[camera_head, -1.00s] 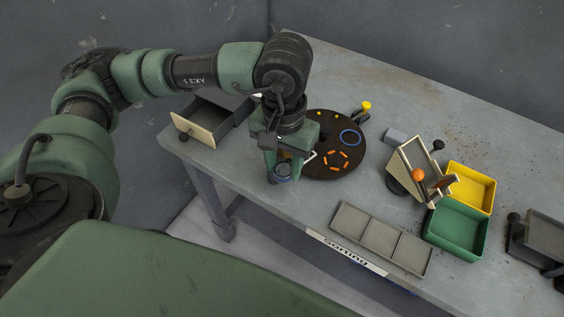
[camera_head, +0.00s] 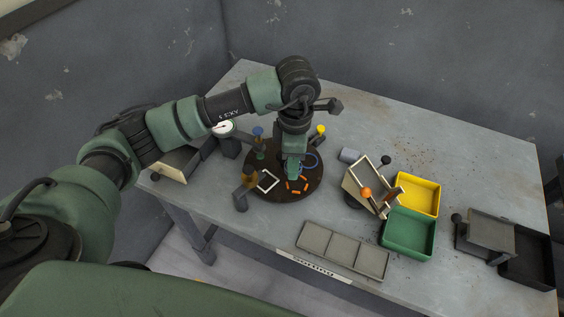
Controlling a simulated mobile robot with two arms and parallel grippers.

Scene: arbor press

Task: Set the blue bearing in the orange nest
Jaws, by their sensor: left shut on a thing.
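My left gripper (camera_head: 293,174) points down over the dark round plate (camera_head: 270,195) and is shut on the blue bearing (camera_head: 292,176). The bearing is mostly hidden by the gripper, with only a little blue showing. The orange nest (camera_head: 297,187), a ring of short orange marks on the plate, lies just below and in front of the gripper tip. I cannot tell whether the bearing touches the plate. A blue ring mark (camera_head: 315,162) lies behind the gripper on the right. My right gripper is not in view.
A white square mark (camera_head: 268,181) is on the plate. Around it stand a blue-topped post (camera_head: 258,132), a yellow-topped post (camera_head: 320,130) and a dial gauge (camera_head: 222,127). To the right are a tilted frame with an orange ball (camera_head: 366,192), a green bin (camera_head: 408,235) and a yellow bin (camera_head: 418,193). A grey tray (camera_head: 343,250) lies in front.

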